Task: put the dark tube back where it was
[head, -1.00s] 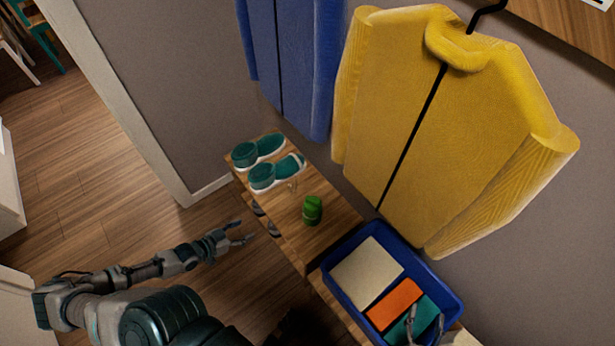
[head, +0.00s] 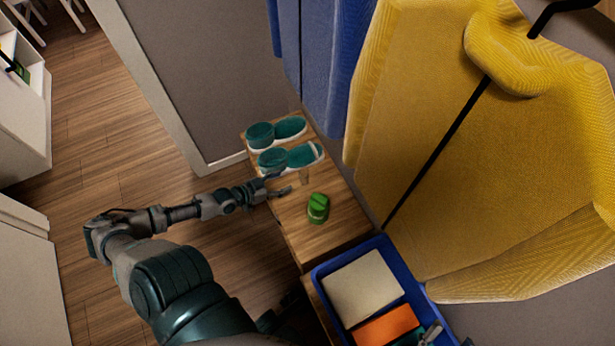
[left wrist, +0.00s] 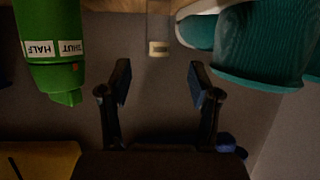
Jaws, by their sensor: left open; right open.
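A small brownish, see-through tube (head: 304,176) stands on the wooden bench beside the teal shoes in the head view. It also shows in the left wrist view (left wrist: 158,25), upside down, with a pale end; I cannot tell surely that it is the dark tube. My left gripper (head: 283,182) is open and empty at the bench's near edge, just left of the tube. In the left wrist view its fingers (left wrist: 160,85) are apart, with the tube beyond them and not touching. My right gripper (head: 431,334) is partly visible over the blue bin, open.
A green canister (head: 318,208) labelled SHUT and HALF stands right of the tube. Teal shoes (head: 290,157) stand on its other side. A blue bin (head: 320,272) holds cream, orange and teal cloths. A yellow jacket (head: 430,110) and a blue garment (head: 345,60) hang behind.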

